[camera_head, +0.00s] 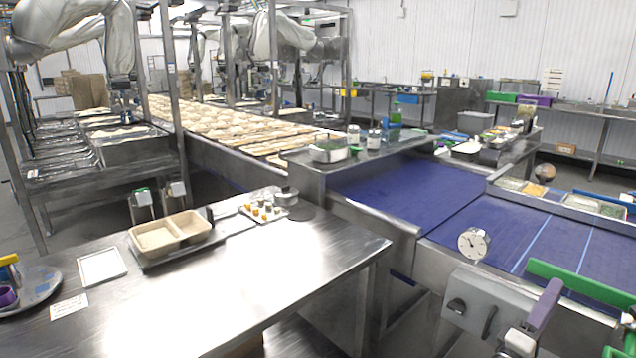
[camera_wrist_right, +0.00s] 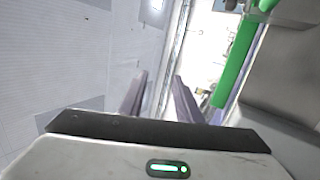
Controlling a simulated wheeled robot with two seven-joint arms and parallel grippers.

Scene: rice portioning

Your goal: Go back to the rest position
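My right gripper (camera_head: 547,296) is at the lower right of the head view, beside the grey control box with the dial. Only part of it shows there, with a purple-grey finger pointing up. In the right wrist view my right gripper (camera_wrist_right: 160,80) shows two fingers with a clear gap between them and nothing held. My left gripper is not in the head view. A beige two-compartment tray (camera_head: 184,219) sits on a dark flat base on the steel table, away from my right gripper.
A green bar (camera_head: 575,287) lies close to my right gripper; it also shows in the wrist view (camera_wrist_right: 236,62). The grey control box (camera_head: 490,305) stands left of it. The blue conveyor (camera_head: 480,235) runs behind. The steel table (camera_head: 230,300) has bare room at its front.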

